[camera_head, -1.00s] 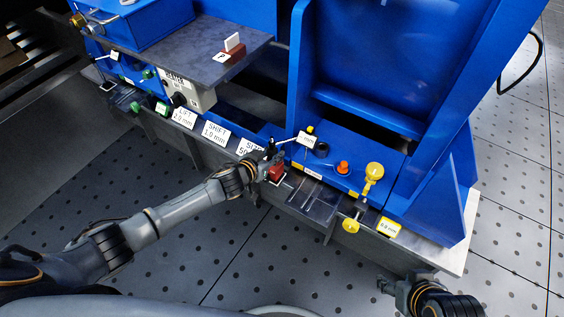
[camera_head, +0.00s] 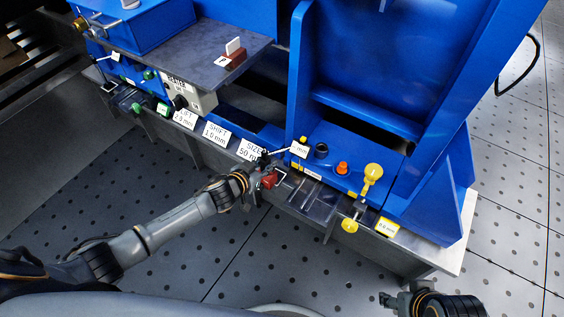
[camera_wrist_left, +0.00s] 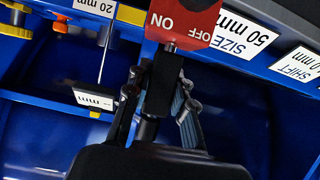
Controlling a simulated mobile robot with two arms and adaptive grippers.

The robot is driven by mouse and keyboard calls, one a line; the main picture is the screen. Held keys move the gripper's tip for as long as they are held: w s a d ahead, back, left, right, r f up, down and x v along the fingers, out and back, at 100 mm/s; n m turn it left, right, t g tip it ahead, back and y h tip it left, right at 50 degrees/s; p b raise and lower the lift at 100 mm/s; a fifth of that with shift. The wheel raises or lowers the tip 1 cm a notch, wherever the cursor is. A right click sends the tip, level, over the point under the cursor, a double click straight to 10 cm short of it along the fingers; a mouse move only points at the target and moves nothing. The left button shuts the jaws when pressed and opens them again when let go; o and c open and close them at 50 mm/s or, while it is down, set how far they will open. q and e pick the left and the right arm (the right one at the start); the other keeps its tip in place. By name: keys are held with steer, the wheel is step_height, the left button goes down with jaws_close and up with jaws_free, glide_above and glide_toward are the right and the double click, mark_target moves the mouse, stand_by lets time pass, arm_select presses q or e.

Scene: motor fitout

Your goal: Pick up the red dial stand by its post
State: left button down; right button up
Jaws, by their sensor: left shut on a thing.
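The red dial stand's base (camera_head: 269,181) shows in the head view under my left gripper, at the front edge of the blue bench. In the left wrist view its red base (camera_wrist_left: 186,17) reads ON and OFF. My left gripper (camera_wrist_left: 162,95) is shut on the stand's dark post, just beside the base. A thin rod with a white mm plate (camera_head: 299,149) sticks out from the stand. The wrist view also shows this plate (camera_wrist_left: 93,98). I cannot tell how far the base is above the ledge. My right gripper (camera_head: 388,299) is low at the right, away from the stand.
A white outlined square (camera_head: 281,174) on the ledge is partly covered by the stand. White labels such as SIZE 50 mm (camera_head: 250,149) line the front to the left. Yellow knobs (camera_head: 373,171) and an orange knob (camera_head: 342,168) stand to the right. The floor in front is clear.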

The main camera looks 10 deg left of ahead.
arm_select(q)
steer(key=shift+s+a+r+p, duration=0.1)
steer(key=shift+s+a+p, duration=0.1)
steer(key=shift+s, duration=0.3)
steer(key=shift+s+a+r+p, duration=0.1)
steer(key=shift+s+p, duration=0.1)
steer(key=shift+s, duration=0.25)
steer(key=shift+s+a, duration=0.3)
steer(key=shift+s, duration=0.5)
arm_select(e)
steer(key=shift+w+a+r, duration=0.15)
steer(key=shift+w+r, duration=0.05)
steer(key=shift+w, duration=0.05)
arm_select(q)
steer(key=shift+s+r+p, duration=0.1)
steer(key=shift+r+p, duration=0.05)
steer(key=shift+p, duration=0.25)
arm_select(e)
steer(key=shift+w, duration=0.1)
